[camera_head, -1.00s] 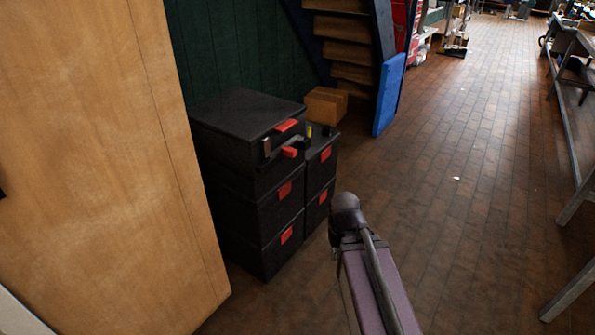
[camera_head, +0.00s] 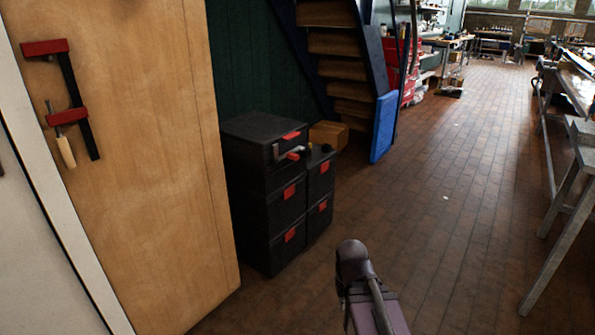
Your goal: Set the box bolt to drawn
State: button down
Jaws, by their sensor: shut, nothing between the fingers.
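The box bolt (camera_head: 293,156) sits on the front of the top black box (camera_head: 262,138). It shows as a small red grip with pale metal fittings beside it. At this size I cannot tell whether it is drawn or home. The top box stands on a stack of black boxes with red latches, near the middle of the head view. Part of my own arm rises from the bottom edge, right of the stack and apart from it in the picture. My gripper is not visible in this view.
A tall wooden panel (camera_head: 150,190) stands left of the boxes, with a red clamp (camera_head: 68,100) on it. A cardboard box (camera_head: 328,135) and a blue panel (camera_head: 384,127) stand behind, by the stairs (camera_head: 331,45). The brick floor (camera_head: 440,210) to the right is clear up to the workbench.

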aim_at(291, 154)
jog(key=z, duration=0.15)
jog(key=k, duration=0.4)
jog(key=u, duration=0.95)
jog(key=i, duration=1)
jog(key=u, duration=0.05)
